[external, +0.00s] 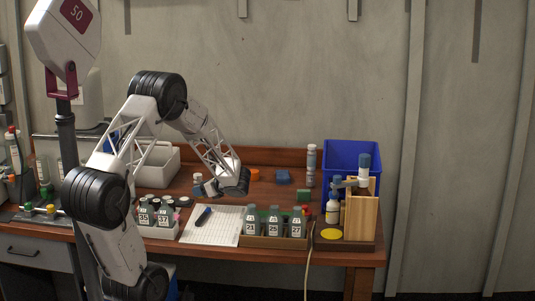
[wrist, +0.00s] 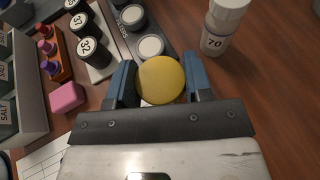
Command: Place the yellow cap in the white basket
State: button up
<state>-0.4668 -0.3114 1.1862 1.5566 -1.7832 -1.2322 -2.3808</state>
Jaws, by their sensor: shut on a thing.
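The yellow cap (wrist: 161,80) is round and flat-topped and sits between the two blue fingers of my gripper (wrist: 161,84) in the wrist view. My gripper is shut on it. In the external view my gripper (external: 236,184) is low over the middle of the bench, and the cap is hidden there. The white basket (external: 158,166) stands at the back left of the bench, left of my gripper. I cannot make out the basket in the wrist view.
A white-capped bottle marked 70 (wrist: 215,28) stands near my gripper. Racks of grey bottles (external: 273,243) line the bench front beside a paper sheet (external: 213,225). A blue bin (external: 350,155) and wooden stand (external: 361,215) are at right. A yellow disc (external: 330,234) lies near the stand.

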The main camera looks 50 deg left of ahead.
send_over(214, 194)
jog(key=shift+a+f, duration=0.1)
jog(key=shift+f, duration=0.2)
dwell(0.4)
jog(key=shift+f, duration=1.7)
jog(key=shift+f, duration=0.15)
jog(key=o, duration=0.9)
jog(key=shift+w, duration=0.1)
jog(key=shift+r+v, duration=0.1)
jog(key=shift+v, duration=2.9)
jog(key=shift+r+v, duration=0.15)
jog(key=shift+v, duration=2.9)
jog(key=shift+a, duration=0.1)
